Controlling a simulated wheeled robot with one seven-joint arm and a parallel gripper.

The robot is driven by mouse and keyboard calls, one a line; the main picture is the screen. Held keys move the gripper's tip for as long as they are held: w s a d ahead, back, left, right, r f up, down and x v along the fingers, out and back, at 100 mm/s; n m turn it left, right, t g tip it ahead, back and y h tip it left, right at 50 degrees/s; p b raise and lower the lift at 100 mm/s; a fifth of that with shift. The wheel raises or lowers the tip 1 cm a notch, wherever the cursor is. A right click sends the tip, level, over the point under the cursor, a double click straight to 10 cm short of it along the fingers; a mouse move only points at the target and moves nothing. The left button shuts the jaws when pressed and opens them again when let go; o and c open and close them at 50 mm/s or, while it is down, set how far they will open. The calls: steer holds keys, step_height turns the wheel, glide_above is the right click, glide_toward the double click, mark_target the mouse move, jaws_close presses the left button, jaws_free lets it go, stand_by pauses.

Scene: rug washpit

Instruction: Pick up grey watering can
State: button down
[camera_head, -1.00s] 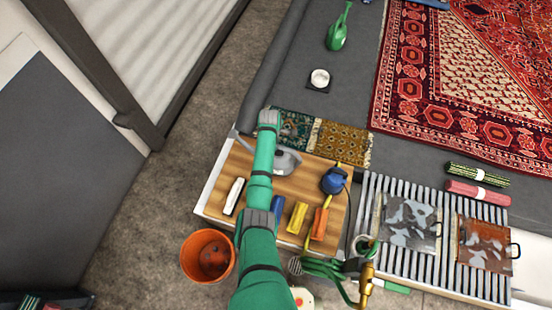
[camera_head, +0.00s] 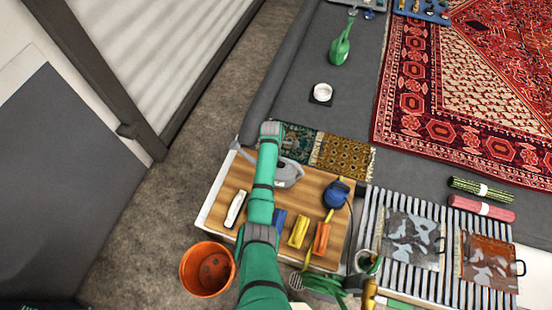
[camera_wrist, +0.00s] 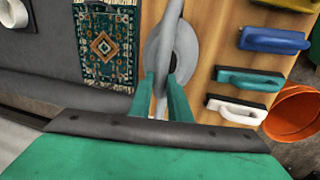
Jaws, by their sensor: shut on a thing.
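The grey watering can (camera_head: 287,174) is on or just above the wooden board, partly hidden behind my green arm in the head view. In the wrist view, the grey watering can (camera_wrist: 182,48) shows its round body and a narrow grey part running between my fingers. My gripper (camera_wrist: 163,92) has its two green fingers on either side of that part and is shut on it. In the head view the fingers are hidden by my arm. I cannot tell whether the can is clear of the board.
The wooden board (camera_head: 222,207) also holds a white-handled brush (camera_head: 236,208), yellow (camera_head: 299,231) and orange (camera_head: 321,238) brushes and a blue tool (camera_head: 336,193). An orange bucket (camera_head: 207,269) stands on the floor. A green watering can (camera_head: 340,47) is farther back. Small rugs (camera_head: 343,155) lie behind the board.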

steer(key=s+d+r, duration=0.6)
steer(key=s+r, duration=0.6)
steer(key=shift+s+d+r, duration=0.15)
steer(key=shift+s+d, duration=0.05)
steer(key=shift+s, duration=0.05)
steer(key=shift+d, duration=0.15)
steer(key=shift+a, duration=0.2)
stand_by(1.5)
